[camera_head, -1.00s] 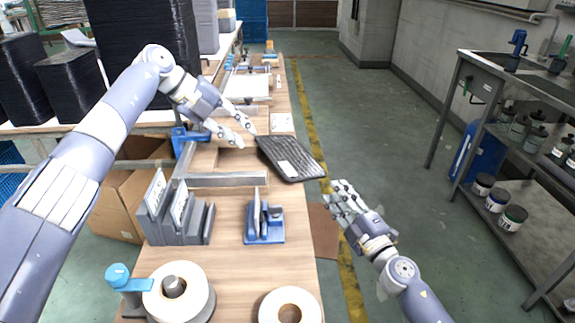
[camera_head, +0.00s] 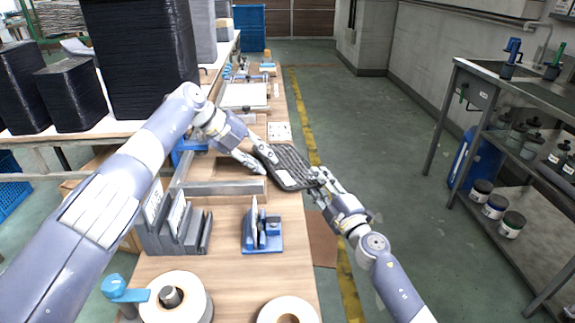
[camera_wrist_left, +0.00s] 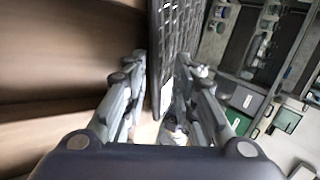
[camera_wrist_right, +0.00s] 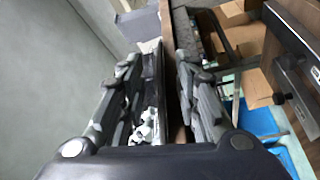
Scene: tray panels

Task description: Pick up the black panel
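The black panel (camera_head: 291,168), a ribbed tray with a white label, lies tilted over the right edge of the workbench in the head view. My left gripper (camera_head: 266,161) is at its left edge. In the left wrist view the panel (camera_wrist_left: 167,60) stands between the spread fingers (camera_wrist_left: 160,62). My right gripper (camera_head: 317,184) is at its right edge. In the right wrist view the panel (camera_wrist_right: 158,65) appears nearly edge-on between the open fingers (camera_wrist_right: 157,65). Firm finger contact does not show on either side.
The wooden workbench (camera_head: 225,225) carries a grey slotted holder (camera_head: 178,228), a blue stand (camera_head: 262,234), tape rolls (camera_head: 173,300) and a metal bar (camera_head: 222,188). Tall black stacks (camera_head: 140,55) stand behind my left arm. The floor to the right is open up to a metal shelf (camera_head: 500,110).

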